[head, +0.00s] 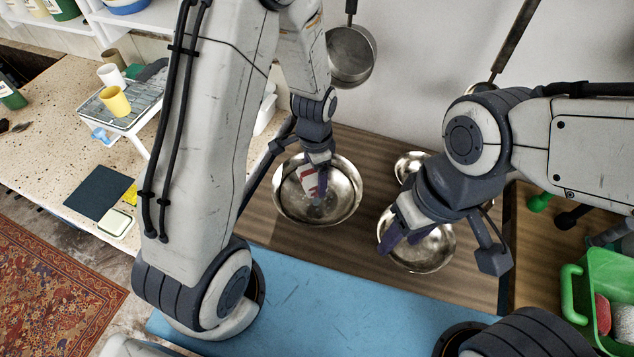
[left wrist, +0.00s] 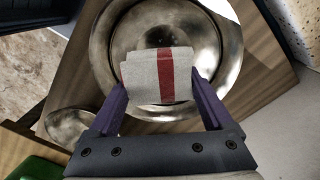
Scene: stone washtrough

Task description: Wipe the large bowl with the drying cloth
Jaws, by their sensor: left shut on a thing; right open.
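The large bowl (head: 346,201), shiny metal, stands upright on the brown wooden counter left of two smaller bowls. It also fills the middle of the left wrist view (left wrist: 226,55). My left gripper (head: 317,195) is shut on the drying cloth (head: 308,180), pale with a red stripe, and points down inside the bowl's outline. In the left wrist view the cloth (left wrist: 138,72) lies between the two fingers and hides part of the bowl's inside. I cannot tell whether it touches the metal. My right gripper (head: 404,237) is open over a medium bowl (head: 432,252).
A small bowl (head: 407,164) stands behind the medium one. Pans hang on the wall, one (head: 351,55) above the large bowl. A green caddy (head: 588,300) stands at the right. A dish rack (head: 120,103) with cups and a sponge dish (head: 115,224) are on the left counter.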

